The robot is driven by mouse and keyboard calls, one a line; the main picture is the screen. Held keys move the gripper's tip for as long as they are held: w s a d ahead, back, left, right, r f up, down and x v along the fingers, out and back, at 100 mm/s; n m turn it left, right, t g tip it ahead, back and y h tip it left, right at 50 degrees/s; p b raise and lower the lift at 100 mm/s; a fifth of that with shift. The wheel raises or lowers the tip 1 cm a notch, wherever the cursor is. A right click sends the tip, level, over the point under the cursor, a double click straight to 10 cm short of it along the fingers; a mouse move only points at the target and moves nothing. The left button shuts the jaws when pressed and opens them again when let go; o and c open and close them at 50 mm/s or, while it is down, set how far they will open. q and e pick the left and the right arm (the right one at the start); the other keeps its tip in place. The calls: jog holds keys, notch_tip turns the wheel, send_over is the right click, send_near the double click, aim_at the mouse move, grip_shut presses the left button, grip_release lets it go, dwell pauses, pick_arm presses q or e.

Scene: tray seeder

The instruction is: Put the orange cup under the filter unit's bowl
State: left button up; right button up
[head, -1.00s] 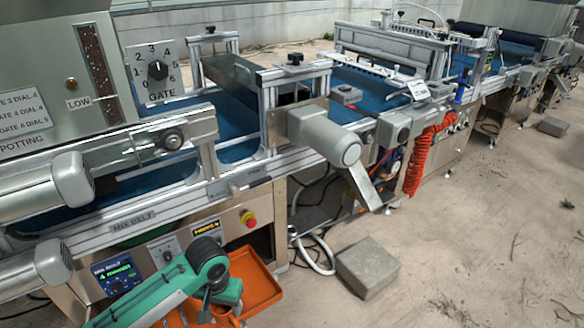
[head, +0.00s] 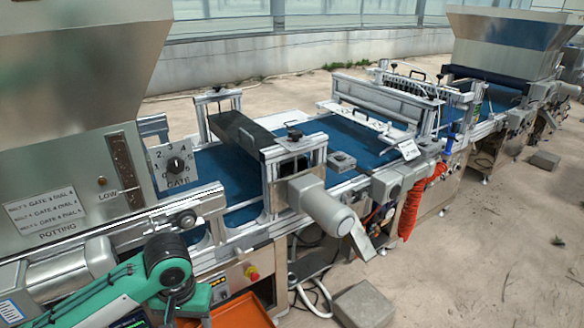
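I cannot make out an orange cup in the head view. I cannot clearly identify the filter unit or its bowl either; small parts beside the red coiled hose (head: 411,208) are too small and partly hidden to tell. A green and black link of my own arm shows at the lower left, in front of the machine. Neither gripper is in the frame, so what they hold is hidden.
An orange tray (head: 242,312) is cut off by the bottom edge. A grey block (head: 363,304) lies on the floor. The motor (head: 322,203) and chute (head: 361,240) jut out from the blue-belted line. Open floor lies to the right.

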jog(key=shift+s+d+r+g, duration=0.1)
jog(key=shift+s+d+g, duration=0.1)
jog(key=shift+s, duration=0.35)
jog(key=shift+s+d+g, duration=0.1)
jog(key=shift+s+d, duration=0.05)
jog(key=shift+s, duration=0.35)
